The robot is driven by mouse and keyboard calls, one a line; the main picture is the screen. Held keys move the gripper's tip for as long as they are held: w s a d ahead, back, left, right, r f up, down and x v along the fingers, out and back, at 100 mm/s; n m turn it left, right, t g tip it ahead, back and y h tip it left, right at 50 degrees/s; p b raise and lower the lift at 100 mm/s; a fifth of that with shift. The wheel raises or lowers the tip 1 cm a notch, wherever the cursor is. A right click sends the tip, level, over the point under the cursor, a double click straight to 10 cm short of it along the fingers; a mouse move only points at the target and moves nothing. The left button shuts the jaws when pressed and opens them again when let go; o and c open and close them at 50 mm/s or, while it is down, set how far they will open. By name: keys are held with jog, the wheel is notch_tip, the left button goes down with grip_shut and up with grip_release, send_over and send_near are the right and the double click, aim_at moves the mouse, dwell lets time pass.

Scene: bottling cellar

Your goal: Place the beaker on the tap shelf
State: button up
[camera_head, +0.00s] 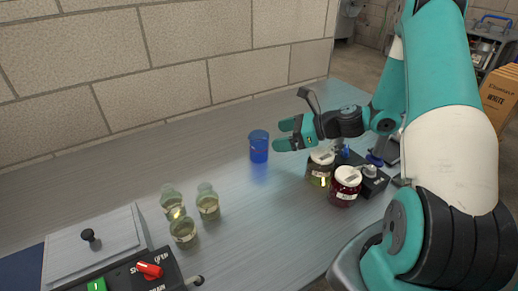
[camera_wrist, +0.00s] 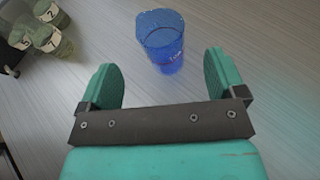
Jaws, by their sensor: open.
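The blue see-through beaker (camera_head: 258,147) stands upright on the grey bench top, near the middle. My gripper (camera_head: 284,134) is open and empty just to the right of the beaker in the head view. In the wrist view the beaker (camera_wrist: 162,40) lies ahead of the gap between my two green fingers (camera_wrist: 162,80), roughly centred and beyond the fingertips. The fingers do not appear to touch it. I cannot make out a tap shelf for certain in either view.
Several small bottles (camera_head: 208,203) stand at the front left, by a grey-lidded box (camera_head: 92,250) and a panel with a red switch (camera_head: 149,270). Two white-lidded jars (camera_head: 346,186) stand under my arm. A block wall (camera_head: 180,60) backs the bench. Bench around the beaker is clear.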

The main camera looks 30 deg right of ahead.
aim_at(268, 137)
jog(key=p+x, duration=0.1)
jog(key=x, duration=0.6)
jog(key=shift+w+a+r, duration=0.15)
jog(key=shift+w, duration=0.1)
jog(key=c, duration=1.1)
jog(key=shift+r, duration=0.1)
